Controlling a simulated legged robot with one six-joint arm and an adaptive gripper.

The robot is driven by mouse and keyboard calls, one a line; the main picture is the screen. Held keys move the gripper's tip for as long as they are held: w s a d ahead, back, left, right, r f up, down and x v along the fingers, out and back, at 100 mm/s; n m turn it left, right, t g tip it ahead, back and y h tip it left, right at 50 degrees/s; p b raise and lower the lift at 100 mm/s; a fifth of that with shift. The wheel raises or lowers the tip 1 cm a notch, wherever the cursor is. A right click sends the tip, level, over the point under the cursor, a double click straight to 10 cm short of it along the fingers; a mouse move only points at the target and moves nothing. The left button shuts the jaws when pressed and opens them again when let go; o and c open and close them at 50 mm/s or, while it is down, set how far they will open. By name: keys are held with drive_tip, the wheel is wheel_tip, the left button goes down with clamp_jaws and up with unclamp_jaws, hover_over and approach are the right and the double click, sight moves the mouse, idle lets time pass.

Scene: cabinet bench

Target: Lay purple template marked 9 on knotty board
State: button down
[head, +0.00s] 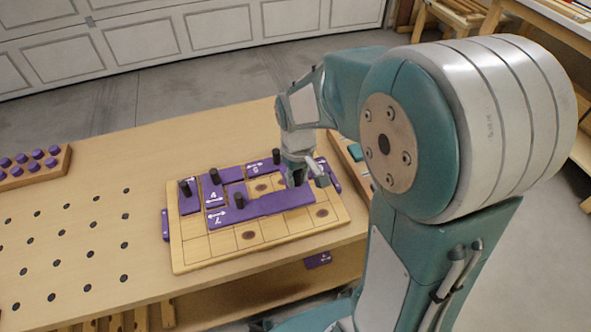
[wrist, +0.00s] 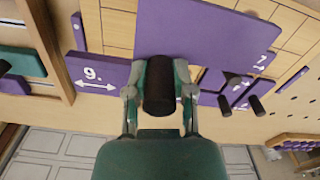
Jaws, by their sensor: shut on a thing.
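The purple template marked 9 (wrist: 98,78) shows in the wrist view at lower left, beside my fingers, at the board's far right corner; part of it is hidden. My gripper (head: 300,178) is shut on a black knob (wrist: 160,85). The knob appears to rise from the long purple template marked 7 (head: 262,207), near its right end in the head view. This plate also shows large in the wrist view (wrist: 205,35). The knotty board (head: 200,247) lies below, with brown knots in its squares. Whether template 7 touches the board cannot be told.
Other purple templates with black knobs, one marked 4 (head: 213,190), lie on the board's left and far parts. A rack of purple pegs (head: 35,165) stands at far left. The perforated bench top (head: 75,240) is clear. A teal piece (wrist: 20,62) lies beside the board.

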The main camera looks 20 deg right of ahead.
drive_tip(key=shift+a+f, duration=0.2)
drive_tip(key=shift+f, duration=0.15)
drive_tip(key=shift+a+f, duration=0.1)
drive_tip(key=shift+a, duration=0.45)
drive_tip(key=shift+d+f, duration=0.45)
drive_tip(key=shift+f, duration=0.25)
hover_over(295, 211)
wheel_tip(295, 211, down, 4)
drive_tip(key=shift+w+f, duration=0.1)
drive_tip(key=shift+f, duration=0.9)
drive_tip(key=shift+r, duration=0.15)
drive_tip(key=shift+f, duration=1.15)
idle(1.2)
